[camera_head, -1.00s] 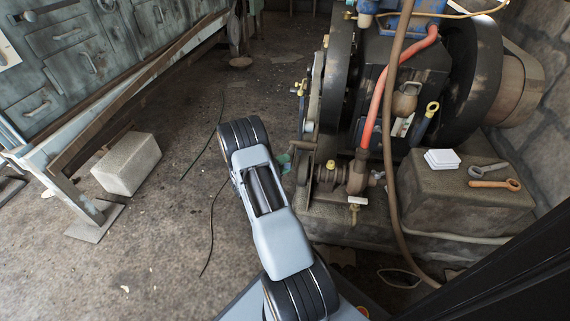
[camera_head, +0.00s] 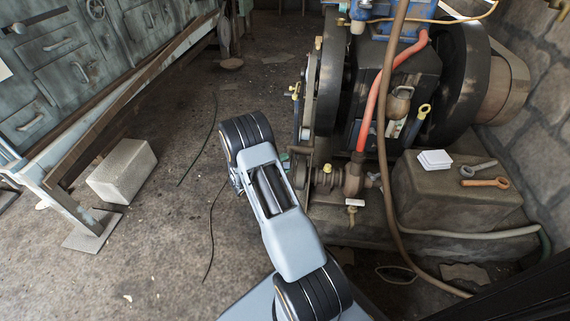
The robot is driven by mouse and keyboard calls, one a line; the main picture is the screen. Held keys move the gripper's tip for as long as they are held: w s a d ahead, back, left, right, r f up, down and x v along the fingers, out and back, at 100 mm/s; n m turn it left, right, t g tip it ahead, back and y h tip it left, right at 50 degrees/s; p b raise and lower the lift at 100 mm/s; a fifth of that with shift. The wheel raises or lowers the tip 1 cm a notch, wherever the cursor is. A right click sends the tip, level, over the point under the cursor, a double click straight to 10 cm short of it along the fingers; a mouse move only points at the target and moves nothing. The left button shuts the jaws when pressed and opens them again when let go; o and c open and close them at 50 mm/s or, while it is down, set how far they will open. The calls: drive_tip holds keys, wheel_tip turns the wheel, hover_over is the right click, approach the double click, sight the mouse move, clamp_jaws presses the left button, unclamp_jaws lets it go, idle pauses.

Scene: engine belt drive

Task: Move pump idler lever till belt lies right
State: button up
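The engine (camera_head: 400,70) stands at upper right, with a dark flywheel (camera_head: 462,85) on its right and a narrower dark wheel (camera_head: 331,80) on its left. A small brass pump (camera_head: 354,180) sits low at the engine's front left, with a shaft and a yellow-topped fitting beside it. The belt and the pump idler lever cannot be told apart clearly from the parts at the left wheel. My arm (camera_head: 290,238) reaches up through the middle, just left of the pump, and covers part of that area. My gripper is not visible; the arm's links hide its end.
A brown hose (camera_head: 386,140) hangs in front of the engine. A pale block (camera_head: 122,170) lies by the workbench (camera_head: 70,80) at left. Floor between is mostly clear.

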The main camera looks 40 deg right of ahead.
drive_tip(key=shift+o, duration=1.3)
drive_tip(key=a+r+p, duration=0.1)
drive_tip(key=a+p, duration=0.2)
drive_tip(key=a, duration=1)
drive_tip(key=shift+w+a, duration=0.35)
drive_tip(key=shift+w, duration=0.05)
drive_tip(key=shift+r, duration=0.1)
drive_tip(key=s+a+r+m+t+y+p, duration=0.1)
drive_tip(key=s+a+r+y+p, duration=0.3)
drive_tip(key=r+p, duration=0.6)
drive_tip(key=s+a+r+m+t+y+p, duration=0.1)
drive_tip(key=s+a+r+y+p, duration=0.4)
drive_tip(key=r, duration=2)
drive_tip(key=s+a+r+m+t+y+p, duration=0.1)
drive_tip(key=s+a+r+y+p, duration=0.3)
drive_tip(key=r+p, duration=1.2)
drive_tip(key=s+r+t+y, duration=0.1)
drive_tip(key=s+y, duration=0.2)
drive_tip(key=y, duration=0.1)
drive_tip(key=shift+s+a+r+t, duration=0.25)
drive_tip(key=shift+a+r+t, duration=0.05)
drive_tip(key=shift+a+t, duration=0.1)
